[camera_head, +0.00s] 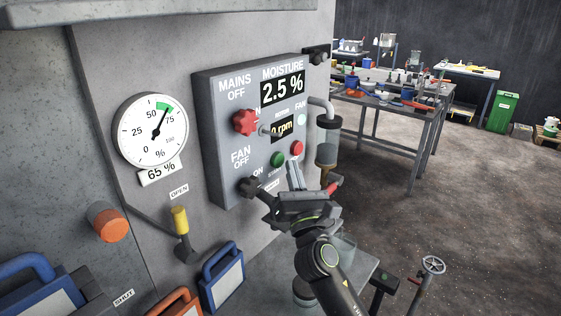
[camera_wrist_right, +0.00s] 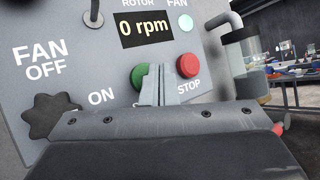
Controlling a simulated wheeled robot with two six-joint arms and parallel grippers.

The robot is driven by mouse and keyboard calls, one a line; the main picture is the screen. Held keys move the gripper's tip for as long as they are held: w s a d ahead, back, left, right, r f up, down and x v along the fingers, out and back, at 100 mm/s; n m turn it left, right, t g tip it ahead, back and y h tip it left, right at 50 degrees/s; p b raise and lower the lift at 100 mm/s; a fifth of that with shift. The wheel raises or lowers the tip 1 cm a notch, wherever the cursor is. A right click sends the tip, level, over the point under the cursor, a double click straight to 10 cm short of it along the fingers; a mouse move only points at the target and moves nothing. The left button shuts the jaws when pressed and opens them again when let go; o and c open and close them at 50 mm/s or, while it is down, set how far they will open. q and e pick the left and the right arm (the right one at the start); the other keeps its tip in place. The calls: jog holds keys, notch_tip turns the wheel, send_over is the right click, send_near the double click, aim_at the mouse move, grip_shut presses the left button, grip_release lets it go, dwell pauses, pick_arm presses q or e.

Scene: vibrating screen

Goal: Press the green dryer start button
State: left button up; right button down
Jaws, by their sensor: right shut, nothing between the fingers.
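The round green button (camera_head: 278,158) is on the lower part of the grey control panel (camera_head: 232,171), left of and slightly below a red button (camera_head: 297,148). My right gripper (camera_head: 294,166) is shut and empty, with its fingertips close in front of the panel, just below the two buttons. In the right wrist view the closed fingertips (camera_wrist_right: 154,72) cover the right edge of the green button (camera_wrist_right: 138,76). The red STOP button (camera_wrist_right: 188,66) shows to their right. I cannot tell whether the tips touch the panel. My left gripper is not in view.
A black fan knob (camera_wrist_right: 52,115) and a red star knob (camera_head: 244,122) are on the panel. The rotor display (camera_wrist_right: 146,27) reads 0 rpm. A clear cylinder (camera_head: 327,150) stands at the panel's right. Tables (camera_head: 410,108) stand farther back, with open floor in front.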

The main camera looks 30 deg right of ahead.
jog(key=shift+w+a, duration=0.1)
jog(key=shift+w, duration=0.05)
dwell(0.6)
jog(key=shift+w+a, duration=0.1)
jog(key=shift+w, duration=0.15)
jog(key=shift+w+a, duration=0.2)
jog(key=shift+w, duration=0.25)
dwell(0.7)
jog(key=shift+s+d, duration=0.1)
jog(key=shift+s, duration=0.1)
jog(key=shift+s+d, duration=0.3)
jog(key=shift+s, duration=0.4)
jog(key=s, duration=0.1)
jog(key=s+d, duration=0.1)
jog(key=s, duration=0.1)
jog(key=s+d+p, duration=0.1)
jog(key=shift+s, duration=0.3)
